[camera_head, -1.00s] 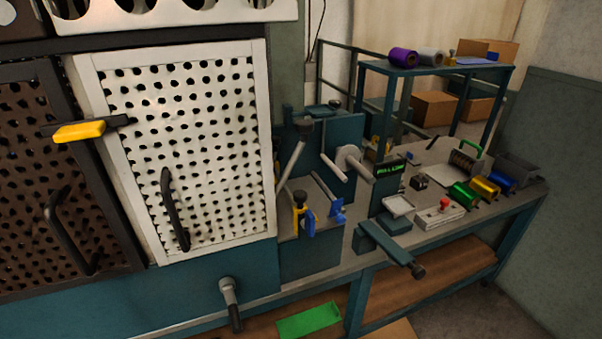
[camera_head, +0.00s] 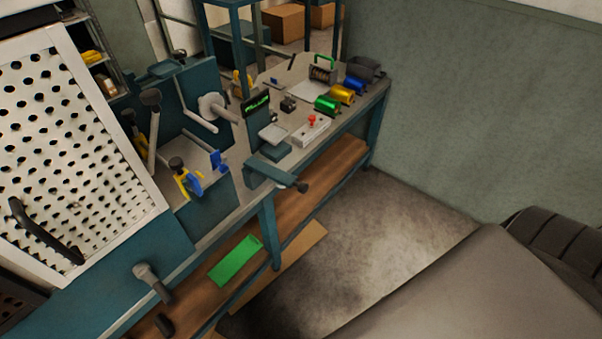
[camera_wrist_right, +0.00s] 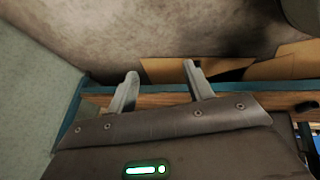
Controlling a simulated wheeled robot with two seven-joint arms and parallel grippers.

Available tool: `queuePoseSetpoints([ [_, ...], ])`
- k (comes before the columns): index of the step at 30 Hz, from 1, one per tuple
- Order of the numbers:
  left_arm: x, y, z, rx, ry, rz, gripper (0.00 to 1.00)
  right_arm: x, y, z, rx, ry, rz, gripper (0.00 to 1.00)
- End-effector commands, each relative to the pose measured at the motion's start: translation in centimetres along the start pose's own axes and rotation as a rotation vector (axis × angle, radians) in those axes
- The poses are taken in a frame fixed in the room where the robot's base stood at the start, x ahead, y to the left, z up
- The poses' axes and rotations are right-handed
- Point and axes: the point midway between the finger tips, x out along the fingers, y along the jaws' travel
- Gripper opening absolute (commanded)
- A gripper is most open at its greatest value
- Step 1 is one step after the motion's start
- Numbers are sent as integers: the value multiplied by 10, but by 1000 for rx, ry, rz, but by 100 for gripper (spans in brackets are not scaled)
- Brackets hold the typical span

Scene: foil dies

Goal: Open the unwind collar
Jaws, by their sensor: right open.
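My left gripper is out of view.
A perforated white guard door (camera_head: 72,135) stands at the left. The bench top (camera_head: 252,166) carries a small display (camera_head: 256,104), a red-button box (camera_head: 311,130) and coloured foil rolls (camera_head: 341,92). A green sheet (camera_head: 236,260) lies below.

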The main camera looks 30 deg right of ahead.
Motion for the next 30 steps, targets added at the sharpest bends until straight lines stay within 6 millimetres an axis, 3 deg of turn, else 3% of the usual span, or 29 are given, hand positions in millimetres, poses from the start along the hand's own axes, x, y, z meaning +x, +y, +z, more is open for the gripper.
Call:
queuePoseSetpoints([
  [1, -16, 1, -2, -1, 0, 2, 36, -24, 28, -52, -11, 120, 19, 52],
  [3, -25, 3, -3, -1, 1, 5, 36, -56, 54, -124, -12, 302, 27, 52],
  [6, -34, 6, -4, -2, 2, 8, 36, -113, 72, -221, -6, 559, 5, 52],
  [9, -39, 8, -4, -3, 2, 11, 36, -174, 72, -295, 11, 781, -49, 52],
  [12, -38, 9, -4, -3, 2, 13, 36, -225, 65, -345, 39, 957, -114, 52],
  [15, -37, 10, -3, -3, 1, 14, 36, -262, 57, -374, 79, 1077, -172, 52],
  [18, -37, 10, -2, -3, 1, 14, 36, -279, 54, -385, 122, 1138, -218, 52],
  [25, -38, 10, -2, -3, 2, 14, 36, -278, 54, -389, 144, 1141, -233, 52],
  [30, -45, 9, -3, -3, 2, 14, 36, -270, 52, -410, 142, 1141, -231, 52],
])
